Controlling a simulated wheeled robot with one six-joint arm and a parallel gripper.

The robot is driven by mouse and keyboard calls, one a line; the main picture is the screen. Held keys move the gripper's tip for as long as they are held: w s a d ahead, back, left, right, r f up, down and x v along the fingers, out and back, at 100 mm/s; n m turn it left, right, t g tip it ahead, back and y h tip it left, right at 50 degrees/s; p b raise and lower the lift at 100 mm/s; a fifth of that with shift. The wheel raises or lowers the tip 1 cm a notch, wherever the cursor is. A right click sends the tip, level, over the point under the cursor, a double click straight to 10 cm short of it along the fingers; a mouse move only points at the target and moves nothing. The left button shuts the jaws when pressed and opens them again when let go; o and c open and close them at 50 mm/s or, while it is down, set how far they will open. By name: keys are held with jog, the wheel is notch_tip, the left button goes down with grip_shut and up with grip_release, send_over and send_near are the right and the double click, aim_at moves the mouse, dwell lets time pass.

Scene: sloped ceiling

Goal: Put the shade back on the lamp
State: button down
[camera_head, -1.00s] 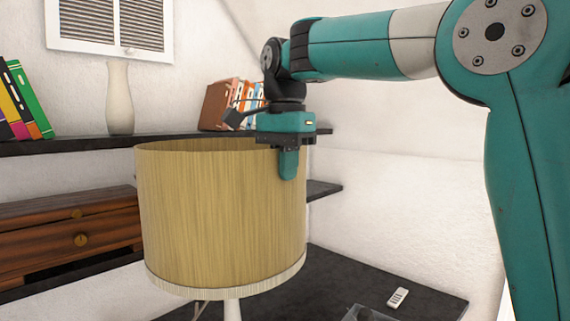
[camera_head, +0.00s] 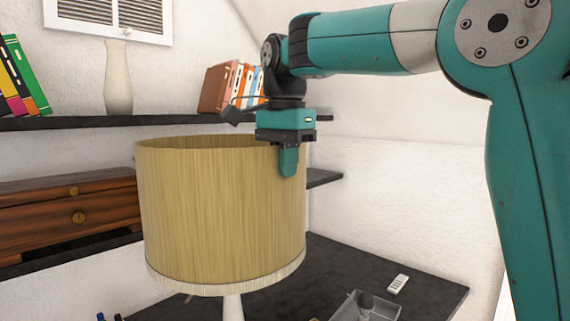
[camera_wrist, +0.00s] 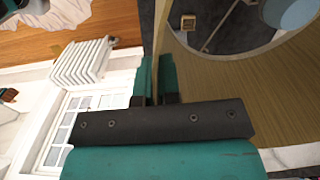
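The lampshade (camera_head: 220,215), a tan wood-grain drum with a pale lower band, hangs upright in the head view. My gripper (camera_head: 289,160) is shut on its upper rim at the right side. In the wrist view my gripper (camera_wrist: 155,88) has one finger on each side of the shade's wall (camera_wrist: 225,95). A white lamp stem (camera_head: 233,308) shows below the shade. Its upper end is hidden by the shade, so I cannot tell whether the two touch.
The black desk (camera_head: 335,260) below carries a white remote (camera_head: 398,284) and a clear tray (camera_head: 345,310) at right. Behind stand a dark shelf (camera_head: 170,119) with a vase (camera_head: 117,77) and books (camera_head: 225,88), and a wooden drawer unit (camera_head: 65,215). The right wall side is free.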

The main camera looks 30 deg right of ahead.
jog(key=c, duration=1.2)
grip_release()
jog(key=shift+c, duration=0.2)
jog(key=shift+r, duration=0.1)
notch_tip(320, 180, up, 17)
jog(key=p, duration=0.6)
jog(key=shift+r, duration=0.15)
jog(key=shift+s, duration=0.1)
